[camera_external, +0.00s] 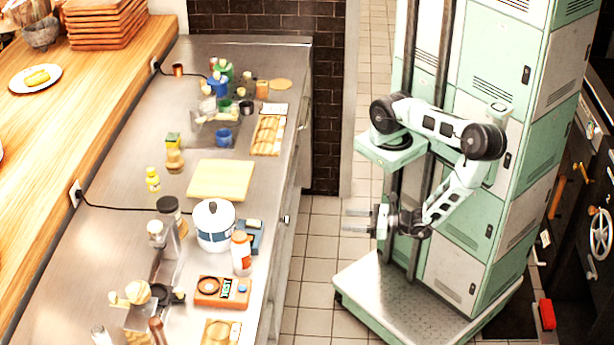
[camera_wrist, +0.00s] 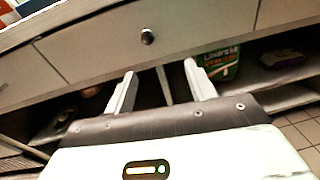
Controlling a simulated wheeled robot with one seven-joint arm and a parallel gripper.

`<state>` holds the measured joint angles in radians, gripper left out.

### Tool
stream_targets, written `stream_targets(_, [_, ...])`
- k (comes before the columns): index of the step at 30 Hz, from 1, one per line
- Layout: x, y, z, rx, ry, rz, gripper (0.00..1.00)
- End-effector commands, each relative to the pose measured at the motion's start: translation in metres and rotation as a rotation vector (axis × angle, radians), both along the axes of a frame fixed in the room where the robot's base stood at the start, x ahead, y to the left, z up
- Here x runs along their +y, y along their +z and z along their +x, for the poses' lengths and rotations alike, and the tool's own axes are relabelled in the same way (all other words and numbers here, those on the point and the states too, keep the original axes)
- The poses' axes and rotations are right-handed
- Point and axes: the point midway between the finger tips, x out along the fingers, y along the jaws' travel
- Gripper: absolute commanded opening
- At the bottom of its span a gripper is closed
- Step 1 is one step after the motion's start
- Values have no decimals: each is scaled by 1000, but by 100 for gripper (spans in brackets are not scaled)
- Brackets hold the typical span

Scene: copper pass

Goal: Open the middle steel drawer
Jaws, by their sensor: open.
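A steel drawer (camera_wrist: 95,48) with one round dark knob (camera_wrist: 147,36) spans the upper middle of the wrist view, between two neighbouring drawer fronts. It looks flush with them, so shut. My gripper (camera_wrist: 160,68) is open and empty, its two fingers pointing at the drawer bank from just below the knob in the picture, not touching it. In the external view my gripper (camera_external: 347,222) points left towards the counter's front, across a gap of floor. The drawer fronts are seen steeply there, with a small knob (camera_external: 287,218) on one.
The steel counter (camera_external: 130,185) holds a white pot (camera_external: 215,225), a cutting board (camera_external: 220,180), bottles and other kitchen items. Under the drawers is an open shelf with a green container (camera_wrist: 222,60). Tiled floor (camera_external: 315,245) lies clear between counter and my base.

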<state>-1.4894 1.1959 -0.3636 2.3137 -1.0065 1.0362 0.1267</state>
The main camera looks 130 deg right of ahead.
Motion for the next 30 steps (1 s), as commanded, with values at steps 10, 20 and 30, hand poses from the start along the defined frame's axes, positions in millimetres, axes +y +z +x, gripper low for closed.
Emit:
stream_targets(10, [-4,-2,23,-24,88,-76,55])
stream_targets(20, [-52,-2,69,-24,83,-76,55])
stream_targets(30, [-99,-2,114,-22,83,-75,55])
